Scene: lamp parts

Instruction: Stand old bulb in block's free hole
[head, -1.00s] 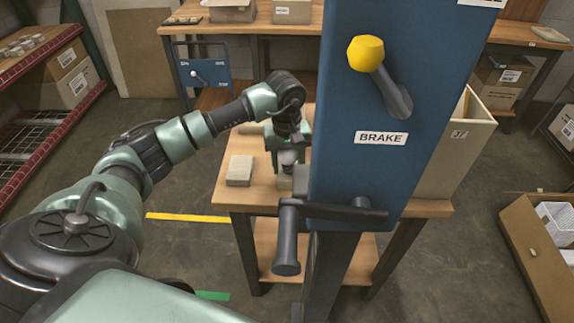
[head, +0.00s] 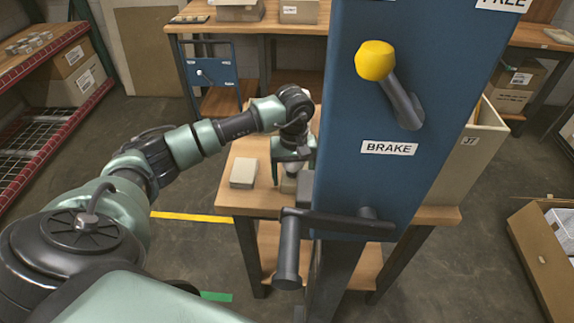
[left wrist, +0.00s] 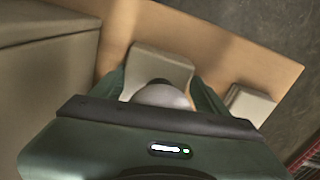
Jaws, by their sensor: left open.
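My left gripper (head: 291,172) is over the wooden table (head: 236,202), just left of the blue column, with its fingers pointing down. In the left wrist view its open fingers (left wrist: 163,92) stand on either side of a pale, rounded bulb (left wrist: 163,97). A dark part shows at the bulb's far end. A beige block (left wrist: 160,66) lies beyond the bulb; in the head view the block (head: 289,186) is partly hidden by the column. The bulb's lower end and the block's holes are hidden, so I cannot tell how the bulb sits. My right gripper is not in view.
The blue column (head: 385,180) with a yellow-knobbed lever and BRAKE label hides much of the table. A small pale box (head: 243,172) lies left of the gripper. A large beige bin (head: 462,150) stands at the table's right. The floor to the left is clear.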

